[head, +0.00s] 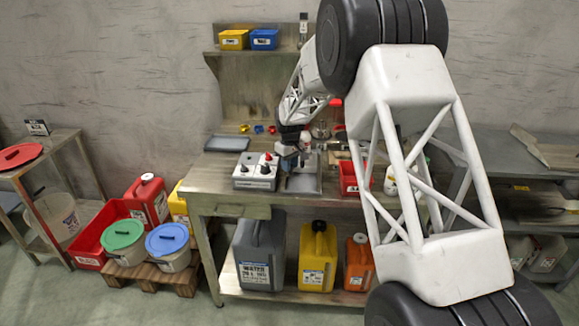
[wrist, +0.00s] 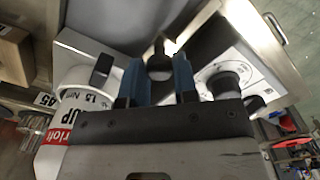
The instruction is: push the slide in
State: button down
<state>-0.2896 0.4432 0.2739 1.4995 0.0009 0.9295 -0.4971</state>
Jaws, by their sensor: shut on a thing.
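My gripper (wrist: 158,82) has two blue fingers closed on a dark round knob (wrist: 158,65) with a short stem. I cannot tell clearly how the knob joins the slide, and the slide's travel is hidden. In the head view my gripper (head: 290,152) is low over the workbench, at the right end of a pale control box (head: 252,172) with black knobs. The same box seems to show in the wrist view, with a dial (wrist: 224,78) right of the fingers.
A white cylinder with red and black print (wrist: 72,115) stands close left of the fingers in the wrist view. On the bench (head: 215,187) are a dark tray (head: 227,144) at the left and a red bin (head: 350,180) at the right. Jerrycans stand below.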

jog(key=shift+w+r, duration=0.15)
jog(key=shift+w, duration=0.05)
jog(key=c, duration=0.9)
grip_release()
jog(key=shift+d+r, duration=0.1)
jog(key=shift+r, duration=3.75)
jog(key=shift+s, duration=0.1)
